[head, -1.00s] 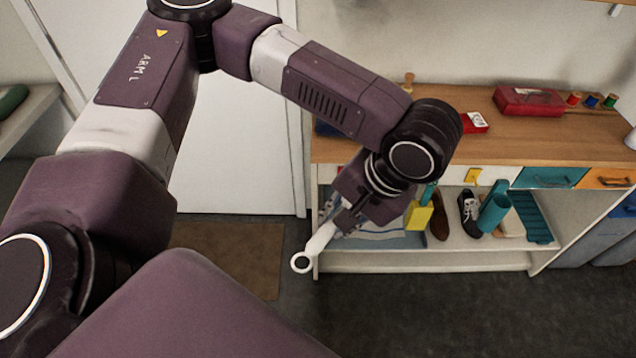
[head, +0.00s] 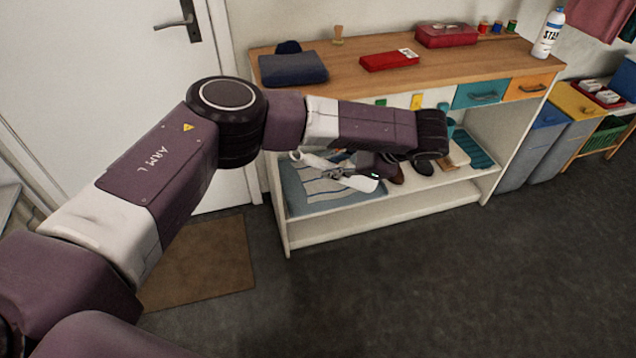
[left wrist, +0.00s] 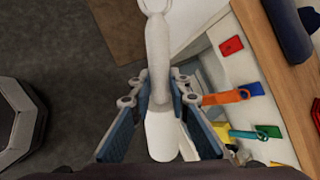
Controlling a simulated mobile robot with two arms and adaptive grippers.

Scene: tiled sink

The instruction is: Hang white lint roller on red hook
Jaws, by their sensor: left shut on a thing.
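My left gripper (left wrist: 161,88) is shut on the white lint roller (left wrist: 158,50), with its blue-padded fingers on either side of it. The roller's slim ringed end points up in the left wrist view, and its wider end points down. In the head view the lint roller (head: 312,161) lies nearly level in front of the shelf unit, and my left gripper (head: 345,172) is partly hidden by my arm. A red hook plate (left wrist: 231,46) is on the unit's white front, right of and apart from the roller. In the head view I cannot make out that hook. My right gripper is not in view.
Other hooks sit in the same row: a blue one (left wrist: 251,90) with an orange item, and a green one (left wrist: 268,131) near a yellow item. The wooden top (head: 350,52) holds a folded dark cloth (head: 292,69) and red boxes. The floor in front is clear.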

